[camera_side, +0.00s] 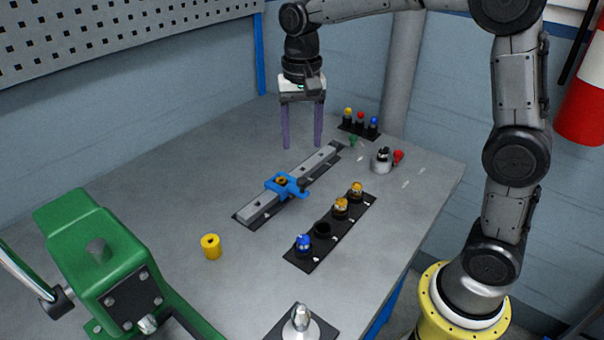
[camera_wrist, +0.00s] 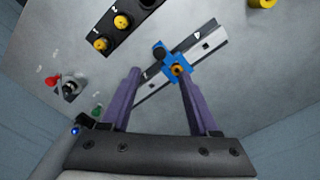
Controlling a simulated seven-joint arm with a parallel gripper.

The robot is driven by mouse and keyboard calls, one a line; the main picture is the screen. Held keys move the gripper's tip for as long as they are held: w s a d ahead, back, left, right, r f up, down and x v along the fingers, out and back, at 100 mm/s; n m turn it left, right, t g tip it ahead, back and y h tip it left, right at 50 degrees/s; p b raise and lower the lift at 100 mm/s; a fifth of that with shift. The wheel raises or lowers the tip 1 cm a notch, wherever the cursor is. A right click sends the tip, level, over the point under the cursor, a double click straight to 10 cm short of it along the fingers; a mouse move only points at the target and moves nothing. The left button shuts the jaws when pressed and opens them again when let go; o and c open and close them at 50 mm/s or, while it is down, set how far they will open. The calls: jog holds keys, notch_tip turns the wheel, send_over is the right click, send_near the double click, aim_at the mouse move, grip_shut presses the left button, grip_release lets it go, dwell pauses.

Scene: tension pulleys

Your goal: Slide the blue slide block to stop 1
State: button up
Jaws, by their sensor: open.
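The blue slide block (camera_side: 284,186) sits on a grey rail (camera_side: 252,209), around the rail's middle. It has a yellow-orange piece on top and a dark knob at its side. In the wrist view the blue slide block (camera_wrist: 175,65) shows beyond my fingertips, and the rail (camera_wrist: 206,42) runs diagonally under it. My gripper (camera_side: 303,146) has purple fingers spread apart with nothing between them. It is above the table near the rail's far end, apart from the block. In the wrist view my gripper (camera_wrist: 160,76) points towards the block. The stop markings are too small to read.
A black strip (camera_side: 296,254) with blue and yellow pieces lies right of the rail. A yellow cylinder (camera_side: 211,246) stands left of it. A small rack of coloured knobs (camera_side: 359,125) and a red-handled fitting (camera_side: 383,160) stand behind. A green machine (camera_side: 98,257) fills the front left.

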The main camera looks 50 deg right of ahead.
aim_at(302, 180)
notch_tip(302, 180, down, 10)
jog(key=shift+r, duration=0.1)
dwell(0.4)
grip_shut()
dwell(1.2)
